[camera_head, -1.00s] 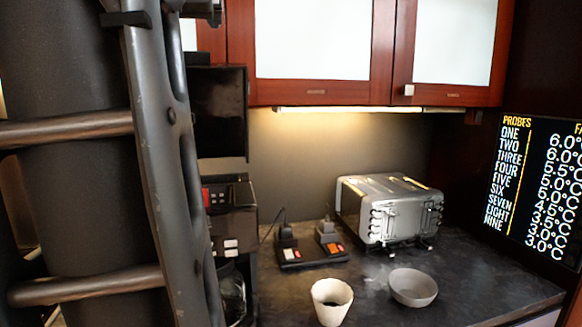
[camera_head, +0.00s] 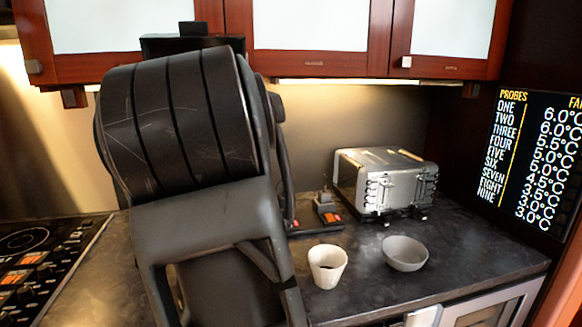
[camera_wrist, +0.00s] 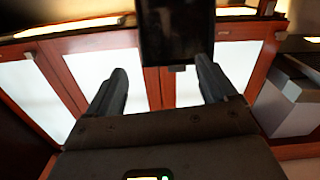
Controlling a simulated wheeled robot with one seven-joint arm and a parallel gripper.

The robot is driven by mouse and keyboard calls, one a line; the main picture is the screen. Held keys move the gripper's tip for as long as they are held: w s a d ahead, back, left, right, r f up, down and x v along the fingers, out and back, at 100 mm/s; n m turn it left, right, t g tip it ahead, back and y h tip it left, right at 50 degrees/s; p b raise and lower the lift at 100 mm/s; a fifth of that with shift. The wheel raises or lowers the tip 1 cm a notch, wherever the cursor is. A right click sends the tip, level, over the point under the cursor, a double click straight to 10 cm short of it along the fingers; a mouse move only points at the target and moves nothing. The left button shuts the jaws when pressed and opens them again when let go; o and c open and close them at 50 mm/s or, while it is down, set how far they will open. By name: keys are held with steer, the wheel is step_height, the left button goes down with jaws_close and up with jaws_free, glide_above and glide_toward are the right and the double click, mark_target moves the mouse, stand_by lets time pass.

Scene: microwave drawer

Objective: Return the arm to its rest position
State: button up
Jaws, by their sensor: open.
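My arm (camera_head: 180,130), dark grey and black, stands large in the left half of the head view. My gripper (camera_wrist: 160,70) shows in the wrist view, with its two dark fingers spread apart and nothing held between them. Beyond the fingers are red-wood cabinet doors with pale panels (camera_wrist: 100,80). A dark rectangular object (camera_wrist: 175,30) shows past the fingertips; I cannot tell what it is or how far away. In the head view the gripper's fingers cannot be made out.
The dark counter (camera_head: 460,260) holds a white cup (camera_head: 327,265), a grey bowl (camera_head: 405,253) and a steel toaster (camera_head: 385,180). A cooktop (camera_head: 40,265) lies at the left. Wall cabinets (camera_head: 320,65) hang above. A readout screen (camera_head: 535,165) is at the right.

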steer(key=s+d+f+n, duration=0.1)
steer(key=d+f, duration=0.3)
steer(key=f, duration=0.6)
steer(key=s+d+f, duration=0.1)
steer(key=d+f, duration=0.4)
steer(key=f, duration=0.4)
steer(key=s+d+f+g, duration=0.1)
steer(key=s+d+f, duration=0.4)
steer(key=f, duration=0.2)
steer(key=s+d+f+g, duration=0.1)
steer(key=s+d+f, duration=0.3)
steer(key=f, duration=0.3)
steer(key=s+d+f+m+h, duration=0.1)
steer(key=s+d+f, duration=0.25)
steer(key=s, duration=0.35)
steer(key=s+d+f+m+h, duration=0.1)
steer(key=s+d+f, duration=0.2)
steer(key=s+d, duration=0.3)
steer(key=s+d+r+m+h, duration=0.1)
steer(key=s, duration=0.8)
steer(key=s+d+r+m+h+b, duration=0.1)
steer(key=s+d, duration=0.1)
steer(key=s, duration=0.7)
steer(key=shift+s+d+r+m+g, duration=0.3)
steer(key=shift+r+m, duration=0.1)
